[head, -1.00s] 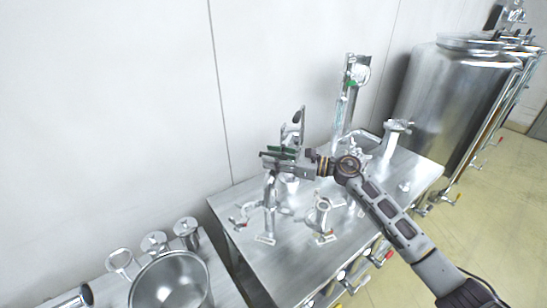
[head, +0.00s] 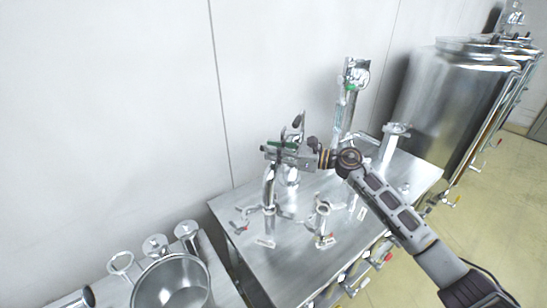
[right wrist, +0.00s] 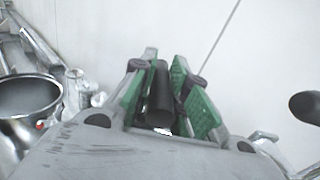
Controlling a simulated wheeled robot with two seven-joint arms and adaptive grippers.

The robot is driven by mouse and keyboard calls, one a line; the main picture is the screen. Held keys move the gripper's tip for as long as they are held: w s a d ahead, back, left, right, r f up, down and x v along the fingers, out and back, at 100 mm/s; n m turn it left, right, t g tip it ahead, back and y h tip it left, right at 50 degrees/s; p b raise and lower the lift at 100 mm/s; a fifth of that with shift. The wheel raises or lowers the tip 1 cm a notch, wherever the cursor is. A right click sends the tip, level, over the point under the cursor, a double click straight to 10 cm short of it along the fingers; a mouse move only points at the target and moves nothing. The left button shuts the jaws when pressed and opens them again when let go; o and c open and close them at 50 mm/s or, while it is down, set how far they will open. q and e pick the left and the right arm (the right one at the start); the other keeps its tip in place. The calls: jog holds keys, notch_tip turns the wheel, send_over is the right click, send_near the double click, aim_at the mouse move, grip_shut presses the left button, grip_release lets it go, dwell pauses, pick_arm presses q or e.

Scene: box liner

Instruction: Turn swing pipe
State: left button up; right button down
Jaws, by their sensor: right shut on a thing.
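My right gripper (head: 272,148) is above the steel table, over an upright silver pipe (head: 269,190). In the right wrist view, the gripper's green-padded fingers (right wrist: 158,90) are shut on a black handle (right wrist: 160,98) between them. Most of the swing pipe is hard to separate from the shiny fittings around it, and the gripper hides where the handle joins it. A second dark handle (head: 298,121) stands just behind the gripper; a dark rounded end (right wrist: 306,106) also shows at the right of the wrist view. My left gripper is out of view.
The steel table (head: 296,252) carries several pipe fittings and valves. A tall sight-glass column (head: 348,98) and a capped pipe (head: 392,142) stand behind. A steel pot (head: 158,288) is at the lower left. A large tank (head: 455,95) is at the right; the white wall is close behind.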

jog(key=shift+m, duration=0.4)
jog(key=r, duration=0.1)
jog(key=w+r, duration=0.1)
jog(key=r, duration=0.2)
jog(key=shift+w+d, duration=0.3)
jog(key=shift+d, duration=0.05)
jog(key=shift+w+d+r+b, duration=0.15)
jog(key=shift+w+r+b, duration=0.2)
jog(key=shift+r, duration=0.3)
jog(key=c, duration=1.4)
grip_release()
jog(key=shift+f, duration=0.1)
jog(key=shift+o, duration=0.2)
jog(key=shift+f, duration=0.15)
jog(key=shift+w+f, duration=0.1)
